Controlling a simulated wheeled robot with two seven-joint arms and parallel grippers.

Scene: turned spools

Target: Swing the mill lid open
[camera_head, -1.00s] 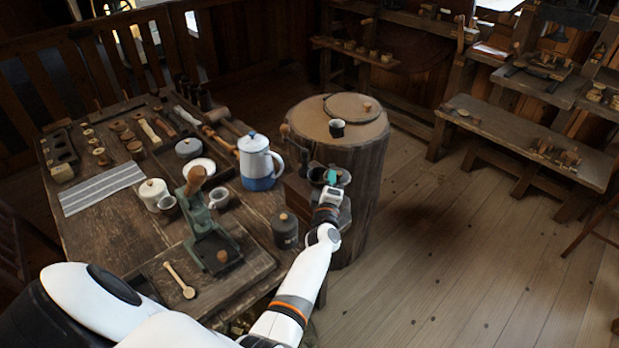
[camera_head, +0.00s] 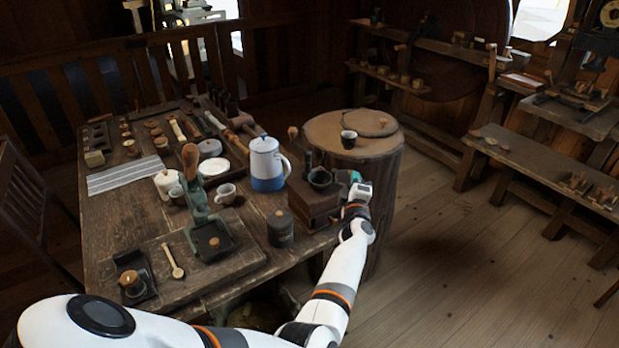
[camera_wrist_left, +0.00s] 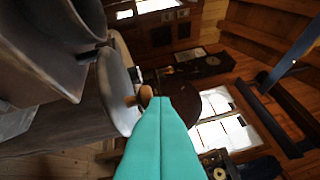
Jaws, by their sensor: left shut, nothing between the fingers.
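The mill (camera_head: 312,204) is a dark wooden box at the table's right edge. Its dark metal hopper (camera_head: 320,181) appears uncovered at the top, and a wooden-knobbed crank (camera_head: 292,133) rises behind. My left gripper (camera_head: 346,177) is just right of the hopper. Its teal fingers (camera_wrist_left: 160,125) are shut and empty, close to the knob; contact is unclear. My right gripper is out of view.
A blue-and-white pot (camera_head: 267,165) stands left of the mill, with a dark canister (camera_head: 280,229) in front. A stump (camera_head: 370,148) with a small dark cup (camera_head: 348,139) stands behind. Floor to the right (camera_head: 470,255) is clear.

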